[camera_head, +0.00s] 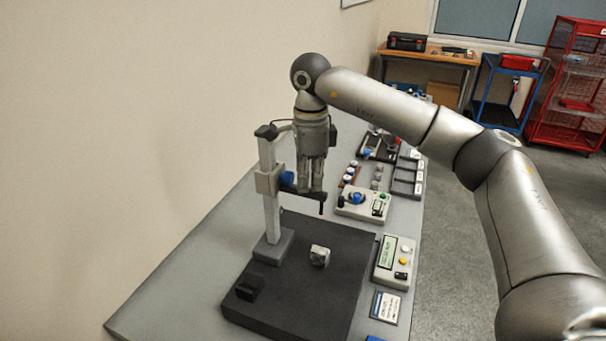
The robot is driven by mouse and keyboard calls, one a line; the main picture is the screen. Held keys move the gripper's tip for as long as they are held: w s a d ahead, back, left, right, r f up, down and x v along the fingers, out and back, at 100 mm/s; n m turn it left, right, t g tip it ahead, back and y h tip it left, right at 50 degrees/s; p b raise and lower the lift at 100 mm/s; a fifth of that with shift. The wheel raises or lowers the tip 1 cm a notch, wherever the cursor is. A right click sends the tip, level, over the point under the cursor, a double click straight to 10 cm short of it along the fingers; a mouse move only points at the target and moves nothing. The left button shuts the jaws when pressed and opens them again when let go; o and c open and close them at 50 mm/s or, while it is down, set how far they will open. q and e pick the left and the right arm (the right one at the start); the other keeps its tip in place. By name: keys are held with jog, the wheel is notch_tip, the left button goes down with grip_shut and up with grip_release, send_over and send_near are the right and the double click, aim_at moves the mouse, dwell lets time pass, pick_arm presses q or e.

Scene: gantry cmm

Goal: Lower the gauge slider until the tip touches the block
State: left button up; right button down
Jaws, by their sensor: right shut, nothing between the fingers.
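The gauge stand's grey column (268,190) rises from a base block (274,247) on the dark plate (310,300). The gauge slider (269,180) sits around the upper part of the column, with a dark arm reaching right. The small light metallic block (319,256) lies on the plate, with a visible gap below the tip. My right gripper (311,189) points down, shut and empty, at the slider's arm; whether it touches cannot be told. It hides part of the arm. My left gripper is out of view.
A small dark block (248,288) lies at the plate's front left. A control box with a display (394,262) stands right of the plate, and another box with a blue knob (362,203) stands behind. The wall borders the table's left side.

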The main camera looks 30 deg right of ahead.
jog(key=shift+w+r+p, duration=0.2)
jog(key=shift+r+p, duration=0.45)
jog(key=shift+r, duration=0.2)
jog(key=shift+s+r+p, duration=0.1)
jog(key=shift+r+p, duration=1.8)
jog(key=shift+r, duration=0.75)
jog(key=shift+f, duration=0.1)
